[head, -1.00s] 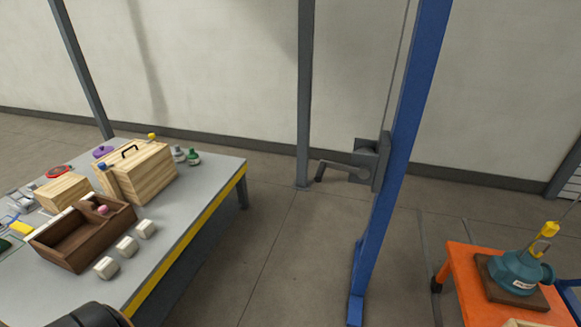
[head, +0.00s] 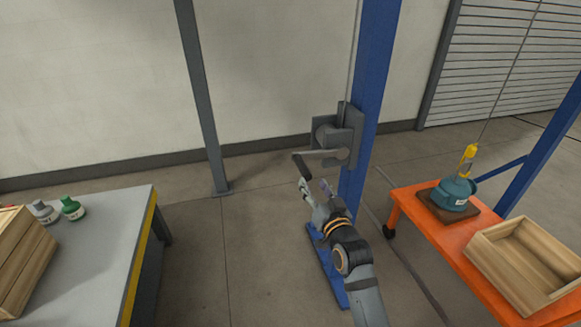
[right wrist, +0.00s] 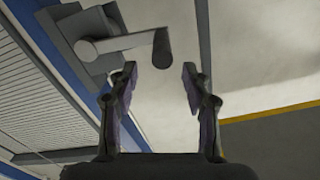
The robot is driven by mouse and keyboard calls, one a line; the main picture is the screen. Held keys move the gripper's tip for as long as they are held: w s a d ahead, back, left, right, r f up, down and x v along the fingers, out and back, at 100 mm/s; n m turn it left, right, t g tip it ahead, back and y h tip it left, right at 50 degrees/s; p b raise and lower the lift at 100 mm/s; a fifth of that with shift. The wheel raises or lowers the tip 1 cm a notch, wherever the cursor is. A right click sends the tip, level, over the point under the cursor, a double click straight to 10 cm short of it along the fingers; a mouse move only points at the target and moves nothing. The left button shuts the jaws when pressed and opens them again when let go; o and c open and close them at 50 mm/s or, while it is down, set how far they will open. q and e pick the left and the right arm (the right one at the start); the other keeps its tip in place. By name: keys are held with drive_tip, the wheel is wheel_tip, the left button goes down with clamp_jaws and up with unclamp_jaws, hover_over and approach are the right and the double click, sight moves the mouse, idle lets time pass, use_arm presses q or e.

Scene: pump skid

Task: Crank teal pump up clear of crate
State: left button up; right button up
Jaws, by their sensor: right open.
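The teal pump (head: 454,194) sits on a dark board (head: 436,207) on the orange cart. A yellow hook (head: 468,155) is above it, with a cable running up. The open wooden crate (head: 520,262) stands beside it on the same cart. The grey winch (head: 345,127) on the blue post has a crank arm ending in a dark grip (head: 301,166). My right gripper (head: 314,184) is open and empty just below the grip. In the right wrist view, the grip (right wrist: 162,48) appears between and just beyond the open fingertips. My left gripper is out of view.
A grey table (head: 95,245) with a yellow edge stands at left, carrying a wooden box (head: 22,262) and small bottles (head: 72,208). The blue post (head: 375,80) rises behind the winch. Floor between table and post is clear.

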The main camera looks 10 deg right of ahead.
sight(302, 166)
drive_tip(key=w, duration=0.6)
drive_tip(key=w+p, duration=0.1)
drive_tip(key=w, duration=0.3)
drive_tip(key=shift+a, duration=0.3)
drive_tip(key=shift+f, duration=0.1)
drive_tip(key=c, duration=0.5)
clamp_jaws()
